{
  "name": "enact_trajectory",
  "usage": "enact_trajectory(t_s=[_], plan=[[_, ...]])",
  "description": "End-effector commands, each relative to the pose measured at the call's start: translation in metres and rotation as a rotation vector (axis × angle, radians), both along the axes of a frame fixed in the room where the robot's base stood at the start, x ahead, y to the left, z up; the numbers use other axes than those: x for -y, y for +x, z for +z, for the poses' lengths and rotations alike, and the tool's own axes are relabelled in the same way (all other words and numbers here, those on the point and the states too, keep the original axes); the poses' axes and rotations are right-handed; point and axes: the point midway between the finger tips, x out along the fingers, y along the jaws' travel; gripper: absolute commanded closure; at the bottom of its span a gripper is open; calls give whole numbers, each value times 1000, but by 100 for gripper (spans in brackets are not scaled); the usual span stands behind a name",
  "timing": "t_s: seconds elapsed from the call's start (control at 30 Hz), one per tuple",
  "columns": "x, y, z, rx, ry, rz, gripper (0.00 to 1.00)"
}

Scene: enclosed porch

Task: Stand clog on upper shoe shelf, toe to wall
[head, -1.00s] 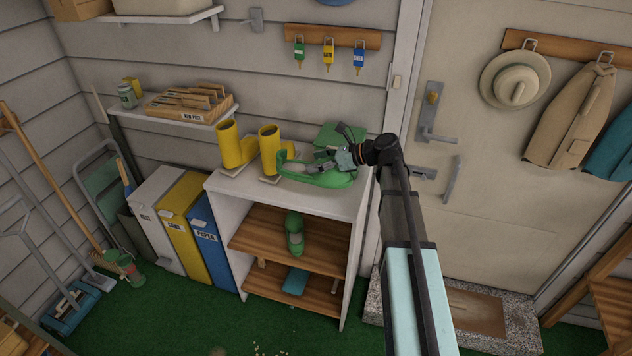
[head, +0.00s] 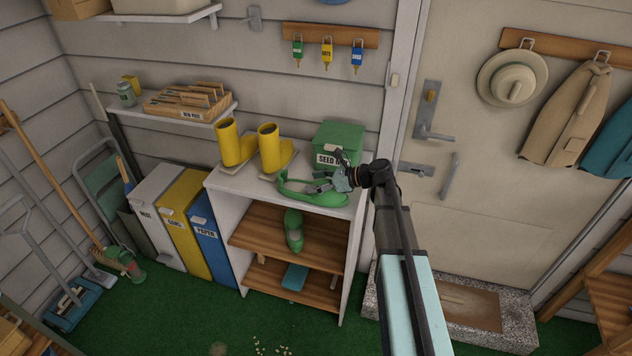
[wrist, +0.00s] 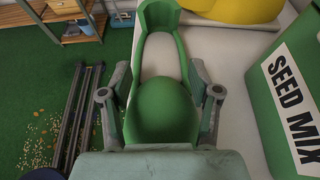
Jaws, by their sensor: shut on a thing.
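A green clog (head: 318,197) is held by my gripper (head: 336,184) over the white top of the shoe rack, at its front edge. In the wrist view the clog (wrist: 165,100) lies between my two fingers (wrist: 160,93), which are shut on its rounded toe end; its open heel end points away from my gripper. Whether it touches the top I cannot tell. A matching green clog (head: 294,232) stands on the upper wooden shelf (head: 262,237) inside the rack. The shelf's right part is bare; its depth is partly hidden by the rack top.
Yellow boots (head: 270,150) and a green seed box (head: 338,142) stand on the rack top (head: 235,182). The lower shelf (head: 322,296) holds a blue item (head: 295,277). Bins (head: 208,238) stand left of the rack. Green floor in front has scattered seeds (head: 270,350).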

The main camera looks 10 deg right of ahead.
Motion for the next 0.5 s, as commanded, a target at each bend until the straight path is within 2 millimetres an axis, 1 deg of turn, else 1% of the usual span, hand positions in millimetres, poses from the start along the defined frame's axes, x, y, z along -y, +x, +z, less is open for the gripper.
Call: enact_trajectory(t_s=[0.17, 0.2, 0.23, 0.27, 0.5], plan=[[0, 0, -2, 0, 1, 0, 85], [0, 0, -2, 0, 0, 0, 31], [0, 0, -2, 0, 0, 0, 20], [0, 0, -2, 0, 0, 0, 13], [0, 0, -2, 0, 0, 1, 13]])
